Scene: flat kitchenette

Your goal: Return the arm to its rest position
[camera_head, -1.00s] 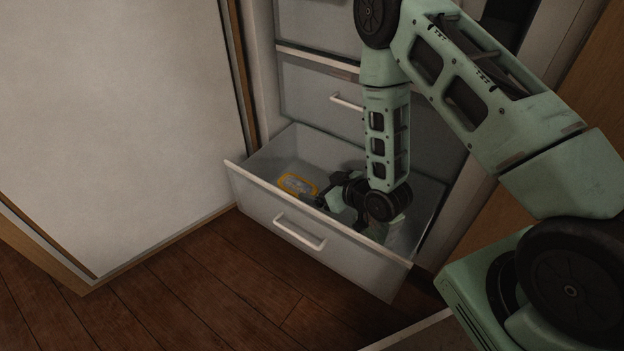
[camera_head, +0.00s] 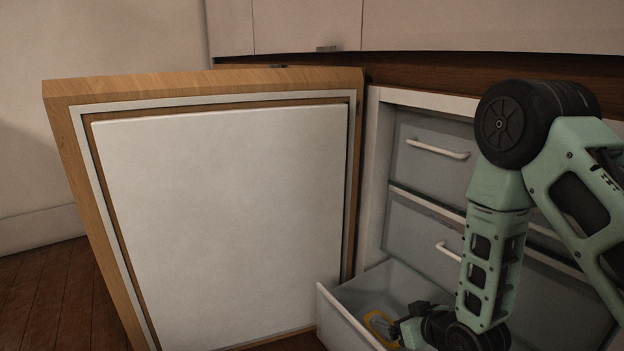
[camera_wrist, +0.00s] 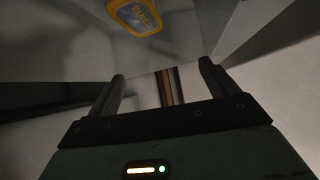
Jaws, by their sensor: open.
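My gripper (camera_head: 404,333) is low at the bottom drawer (camera_head: 347,318), which is pulled out. In the wrist view my gripper (camera_wrist: 162,88) has its two fingers apart with nothing between them. A yellow-rimmed item with a blue-grey label (camera_head: 380,326) lies in the drawer, just left of the gripper and apart from it; it also shows at the top of the wrist view (camera_wrist: 138,16). My green arm hangs down in front of the drawers and hides part of the open drawer.
An open door with a wooden edge and white inner panel (camera_head: 225,225) stands left of the drawers. Two shut drawers with white handles, the upper (camera_head: 437,149) and the middle (camera_head: 449,252), are above the open one. Wooden floor (camera_head: 60,290) is clear at the left.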

